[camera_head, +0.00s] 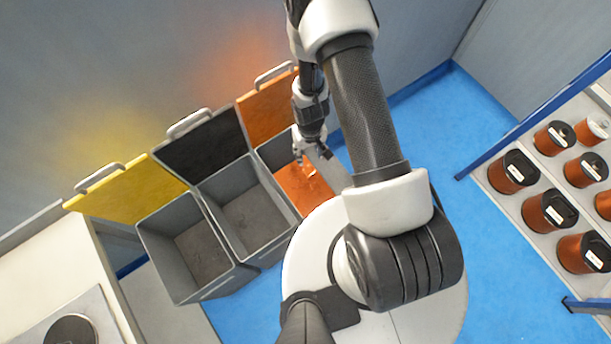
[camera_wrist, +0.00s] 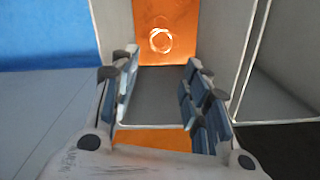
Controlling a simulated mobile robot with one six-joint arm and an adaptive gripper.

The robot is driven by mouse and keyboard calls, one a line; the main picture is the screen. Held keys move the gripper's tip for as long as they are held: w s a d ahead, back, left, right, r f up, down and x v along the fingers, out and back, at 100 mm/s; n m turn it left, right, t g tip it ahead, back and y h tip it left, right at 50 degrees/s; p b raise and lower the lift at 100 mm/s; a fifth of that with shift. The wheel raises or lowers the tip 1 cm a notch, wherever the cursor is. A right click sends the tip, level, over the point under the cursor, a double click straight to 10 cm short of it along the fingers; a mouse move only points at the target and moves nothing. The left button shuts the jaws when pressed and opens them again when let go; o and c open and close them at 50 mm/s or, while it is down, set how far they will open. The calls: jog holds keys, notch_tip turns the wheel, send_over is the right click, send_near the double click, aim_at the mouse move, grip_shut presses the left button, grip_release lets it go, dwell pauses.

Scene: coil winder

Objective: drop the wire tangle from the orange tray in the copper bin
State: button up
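The wire tangle is a pale, shiny loop (camera_wrist: 160,40) lying on an orange surface at the bottom of the grey bin with the raised orange lid (camera_head: 268,107). In the head view it shows as small bright strands (camera_head: 309,169) below my fingers. My gripper (camera_head: 313,156) hangs over this bin. Its fingers (camera_wrist: 158,95) are apart with nothing between them, and the tangle lies beyond them, clear of both. I cannot tell whether the orange surface is a tray or the bin's own floor. No separate orange tray shows. The bin's near side is partly hidden by my arm.
Two more grey bins stand to the left, one with a raised black lid (camera_head: 202,144) and one with a raised yellow lid (camera_head: 125,192). A rack (camera_head: 525,235) with several copper-coloured spools is at the right. A counter (camera_head: 52,265) is at the left. Blue floor (camera_head: 425,130) lies clear between.

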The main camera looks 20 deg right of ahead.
jog(key=shift+o, duration=1.1)
notch_tip(320, 180, up, 12)
jog(key=shift+r, duration=0.1)
